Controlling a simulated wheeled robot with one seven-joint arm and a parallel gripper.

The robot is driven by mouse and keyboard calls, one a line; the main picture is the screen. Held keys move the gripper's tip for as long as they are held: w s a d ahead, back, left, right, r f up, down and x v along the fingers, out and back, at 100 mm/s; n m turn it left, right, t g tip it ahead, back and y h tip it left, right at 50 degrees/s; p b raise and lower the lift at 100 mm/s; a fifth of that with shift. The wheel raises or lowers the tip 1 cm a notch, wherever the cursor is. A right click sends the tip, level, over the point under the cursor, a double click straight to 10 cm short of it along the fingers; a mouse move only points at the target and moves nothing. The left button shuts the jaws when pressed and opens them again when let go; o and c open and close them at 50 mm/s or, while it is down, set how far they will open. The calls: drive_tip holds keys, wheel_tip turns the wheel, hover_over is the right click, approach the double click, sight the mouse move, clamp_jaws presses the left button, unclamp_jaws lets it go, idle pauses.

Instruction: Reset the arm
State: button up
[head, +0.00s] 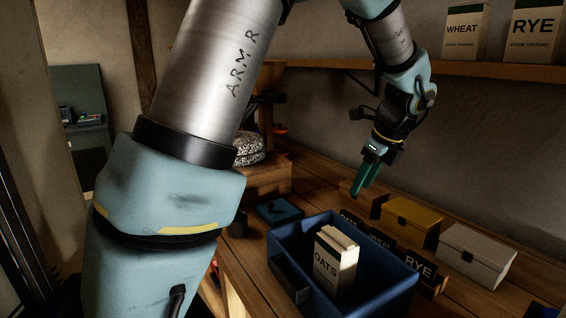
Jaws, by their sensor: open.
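My gripper (368,172) has green fingers and points down above the wooden bench, behind the blue crate and close to a brown box. It is open, and I see nothing held in it. My arm reaches in from the upper middle of the head view, and a large part of it fills the left. The OATS packet (335,262) stands a little tilted inside the blue crate (392,290).
A brown box (362,198), a yellow box (412,222) and a white box (477,254) stand in a row behind OATS, WHEAT and RYE (419,268) labels. WHEAT (464,32) and RYE (536,35) packets stand on the shelf (450,70) above. A small blue box (279,212) lies left.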

drive_tip(key=w+a+f+n+g, duration=0.1)
drive_tip(key=w+a+f+n, duration=0.1)
drive_tip(key=a+n, duration=0.9)
drive_tip(key=s+a+f+n+h, duration=0.1)
drive_tip(key=s+a+n, duration=0.3)
drive_tip(key=a+n, duration=0.4)
drive_tip(key=s+a+f+n+g+h, duration=0.1)
drive_tip(key=s+a+f+n, duration=0.3)
drive_tip(key=a+n, duration=0.4)
drive_tip(key=shift+s+a+n, duration=0.2)
drive_tip(key=shift+a+n, duration=0.2)
drive_tip(key=shift+a, duration=1.45)
